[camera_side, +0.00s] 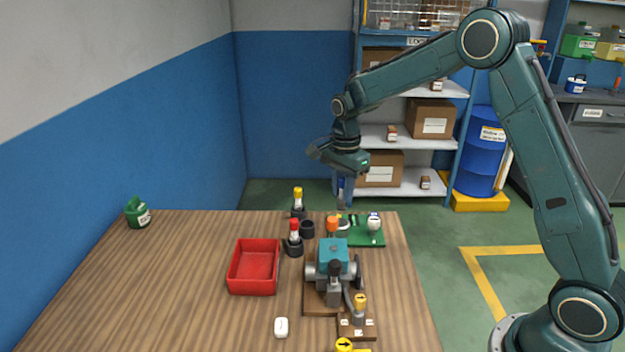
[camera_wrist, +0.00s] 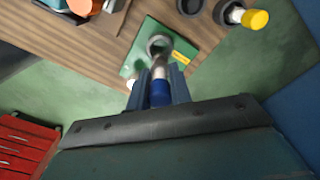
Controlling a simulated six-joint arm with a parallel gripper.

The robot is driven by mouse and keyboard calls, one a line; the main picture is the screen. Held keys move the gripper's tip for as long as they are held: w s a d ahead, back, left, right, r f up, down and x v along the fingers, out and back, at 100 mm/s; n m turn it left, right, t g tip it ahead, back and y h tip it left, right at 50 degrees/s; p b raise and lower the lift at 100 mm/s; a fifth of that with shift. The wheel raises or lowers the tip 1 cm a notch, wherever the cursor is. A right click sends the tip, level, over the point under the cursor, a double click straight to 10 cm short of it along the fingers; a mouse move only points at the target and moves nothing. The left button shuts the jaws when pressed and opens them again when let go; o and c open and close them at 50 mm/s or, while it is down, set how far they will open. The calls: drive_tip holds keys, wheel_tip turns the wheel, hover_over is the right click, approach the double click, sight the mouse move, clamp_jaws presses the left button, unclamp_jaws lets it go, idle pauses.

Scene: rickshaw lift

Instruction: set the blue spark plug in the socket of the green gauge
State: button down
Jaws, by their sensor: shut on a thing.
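My gripper (camera_side: 342,195) is shut on the blue spark plug (camera_side: 342,183) and holds it, roughly upright, above the far right part of the table. In the wrist view the plug's blue body (camera_wrist: 160,93) sits between the two blue-grey fingers, with its metal end pointing away from the gripper. The green gauge (camera_side: 372,239) is a flat green plate near the far right of the table. It also shows in the wrist view (camera_wrist: 143,48), with a grey ring-shaped socket (camera_wrist: 158,43) and a yellow label. The plug's tip appears close to the ring; contact cannot be told.
A yellow-topped plug (camera_side: 298,195) and a red-topped plug (camera_side: 294,232) stand in dark holders left of the gauge, beside an empty dark holder (camera_side: 307,229). A teal machine (camera_side: 333,255) stands in front. A red tray (camera_side: 254,287) lies left. The left table is mostly clear.

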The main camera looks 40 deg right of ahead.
sight(342, 207)
drive_tip(key=shift+f, duration=0.15)
drive_tip(key=shift+f, duration=3.1)
drive_tip(key=shift+f, duration=0.45)
idle(0.8)
drive_tip(key=c, duration=0.8)
unclamp_jaws()
drive_tip(key=shift+r, duration=0.1)
drive_tip(key=shift+r, duration=3.4)
